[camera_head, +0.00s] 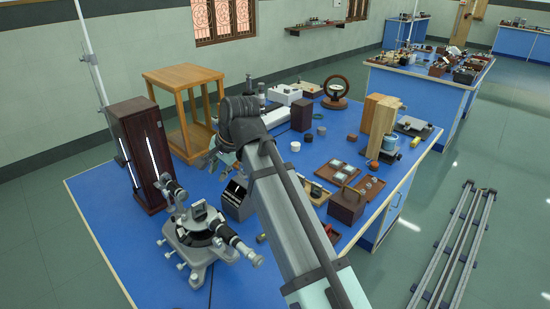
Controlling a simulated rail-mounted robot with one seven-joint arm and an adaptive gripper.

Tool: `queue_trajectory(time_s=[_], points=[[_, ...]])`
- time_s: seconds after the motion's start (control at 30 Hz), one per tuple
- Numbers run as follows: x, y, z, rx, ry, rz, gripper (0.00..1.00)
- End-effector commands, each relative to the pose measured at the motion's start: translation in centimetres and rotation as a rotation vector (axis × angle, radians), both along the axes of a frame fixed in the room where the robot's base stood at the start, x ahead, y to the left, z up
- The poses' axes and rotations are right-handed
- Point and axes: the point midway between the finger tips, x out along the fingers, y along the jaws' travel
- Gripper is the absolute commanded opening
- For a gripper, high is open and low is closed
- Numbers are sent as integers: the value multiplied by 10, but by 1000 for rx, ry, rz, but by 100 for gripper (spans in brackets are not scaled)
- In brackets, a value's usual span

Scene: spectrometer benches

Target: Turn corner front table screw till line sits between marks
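A spectrometer (197,232) stands at the near left corner of the blue bench (110,222). It has a dark round table (201,212), two tubes and a grey footed base. A small dark block sits on the round table. The table's screws, the line and the marks are too small to make out from here. My arm reaches in from the lower right and bends down at the wrist. My gripper (210,160) is beyond the spectrometer, above the bench and apart from the instrument. My wrist partly hides it, and its finger opening is unclear.
A tall dark cabinet with lit strips (139,152) stands left of the spectrometer. A wooden stand (186,108) is behind. A dark slotted box (237,198) sits close on the spectrometer's right. Trays and boxes crowd the right side. Floor rails (455,245) lie at right.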

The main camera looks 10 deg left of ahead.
Motion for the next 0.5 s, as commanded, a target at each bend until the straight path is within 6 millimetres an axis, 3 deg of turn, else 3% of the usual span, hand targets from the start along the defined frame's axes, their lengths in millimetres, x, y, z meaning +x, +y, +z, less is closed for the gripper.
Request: queue_trajectory(time_s=[0.5], points=[[83, -37, -36, 237, -22, -106, 25]])
